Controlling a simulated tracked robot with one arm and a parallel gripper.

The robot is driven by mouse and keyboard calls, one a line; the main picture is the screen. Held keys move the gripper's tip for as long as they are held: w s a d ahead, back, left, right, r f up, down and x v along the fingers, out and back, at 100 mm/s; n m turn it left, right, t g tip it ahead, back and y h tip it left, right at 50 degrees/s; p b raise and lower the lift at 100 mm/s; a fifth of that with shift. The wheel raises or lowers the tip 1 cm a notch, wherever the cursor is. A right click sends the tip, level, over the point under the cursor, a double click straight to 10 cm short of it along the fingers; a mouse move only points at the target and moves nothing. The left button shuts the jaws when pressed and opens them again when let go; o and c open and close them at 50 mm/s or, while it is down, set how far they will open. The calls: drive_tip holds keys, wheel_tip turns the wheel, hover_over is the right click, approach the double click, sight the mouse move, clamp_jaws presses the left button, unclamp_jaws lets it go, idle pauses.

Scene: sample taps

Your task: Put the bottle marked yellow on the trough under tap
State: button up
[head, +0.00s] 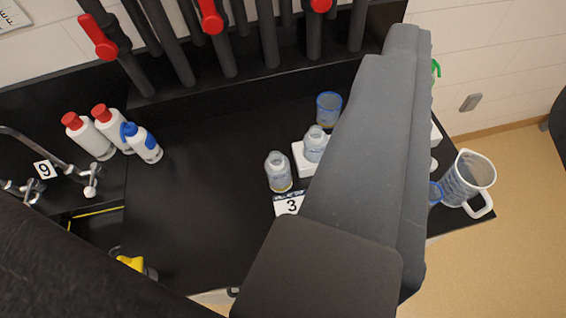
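A small clear bottle (278,172) with a thin yellow band near its base stands upright on the black bench, just behind a card numbered 3 (289,204). A second clear bottle (315,145) stands on a white block to its right, partly beside my arm. A metal tap (62,165) is at the left, by a card numbered 9 (45,170). Below it is a dark recess with a yellow edge (97,211); I cannot tell whether this is the trough. My grey arm crosses the right half. My gripper's fingers are not visible.
White bottles with red caps (90,137) and one with a blue top (142,143) stand at the left. Red-handled pipes (212,18) line the back. A blue-rimmed beaker (328,108) and a clear jug (466,180) are at the right. The middle bench is clear.

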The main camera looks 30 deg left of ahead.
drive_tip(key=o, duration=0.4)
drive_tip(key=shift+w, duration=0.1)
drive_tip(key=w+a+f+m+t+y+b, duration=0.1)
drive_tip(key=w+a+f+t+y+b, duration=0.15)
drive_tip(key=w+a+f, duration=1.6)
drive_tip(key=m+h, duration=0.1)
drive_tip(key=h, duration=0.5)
approach(280, 154)
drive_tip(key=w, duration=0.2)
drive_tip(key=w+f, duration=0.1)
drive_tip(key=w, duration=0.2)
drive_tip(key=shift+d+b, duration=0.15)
drive_tip(key=shift+b, duration=0.25)
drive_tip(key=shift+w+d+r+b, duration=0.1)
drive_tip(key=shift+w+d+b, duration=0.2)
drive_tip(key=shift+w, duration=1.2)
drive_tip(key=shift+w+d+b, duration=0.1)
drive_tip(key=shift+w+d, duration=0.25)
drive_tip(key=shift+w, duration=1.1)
